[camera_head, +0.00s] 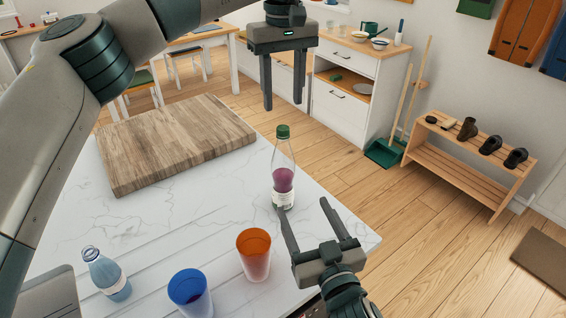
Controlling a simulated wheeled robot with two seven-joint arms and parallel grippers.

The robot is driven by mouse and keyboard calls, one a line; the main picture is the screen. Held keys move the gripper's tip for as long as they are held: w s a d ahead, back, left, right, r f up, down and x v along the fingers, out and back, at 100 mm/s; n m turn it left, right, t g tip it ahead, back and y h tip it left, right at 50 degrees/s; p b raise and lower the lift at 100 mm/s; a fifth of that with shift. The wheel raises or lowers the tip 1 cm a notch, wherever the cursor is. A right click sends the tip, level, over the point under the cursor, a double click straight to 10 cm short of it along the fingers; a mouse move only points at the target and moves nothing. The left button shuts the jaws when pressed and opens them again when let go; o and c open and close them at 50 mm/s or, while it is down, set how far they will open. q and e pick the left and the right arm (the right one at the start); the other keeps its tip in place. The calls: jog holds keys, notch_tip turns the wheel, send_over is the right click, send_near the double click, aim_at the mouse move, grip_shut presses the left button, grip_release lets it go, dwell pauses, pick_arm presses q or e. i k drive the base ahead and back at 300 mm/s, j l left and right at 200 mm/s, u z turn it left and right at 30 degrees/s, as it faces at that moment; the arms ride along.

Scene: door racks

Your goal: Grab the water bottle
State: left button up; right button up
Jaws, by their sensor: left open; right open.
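A clear bottle with a green cap, purple liquid and a pale label (283,181) stands upright near the right edge of the marble counter. A smaller clear bluish bottle with a white label (106,273) stands at the counter's front left. I cannot tell for sure which one is the water bottle. My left gripper (284,106) is open and empty, pointing down, above and beyond the green-capped bottle in the picture. My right gripper (300,206) is open and empty, just in front of the green-capped bottle, with its left fingertip close to the bottle's base.
An orange cup (254,256) and a blue cup (190,293) stand at the front of the counter (190,215). A wooden cutting board (172,142) lies at the back left. The counter's middle is clear. A shoe rack (465,165) stands on the floor at right.

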aim_at(107, 275)
jog(key=k+l, duration=0.2)
jog(key=k, duration=0.3)
jog(key=k+l, duration=0.25)
jog(key=k, duration=0.2)
jog(key=k+l, duration=0.2)
jog(key=k, duration=0.3)
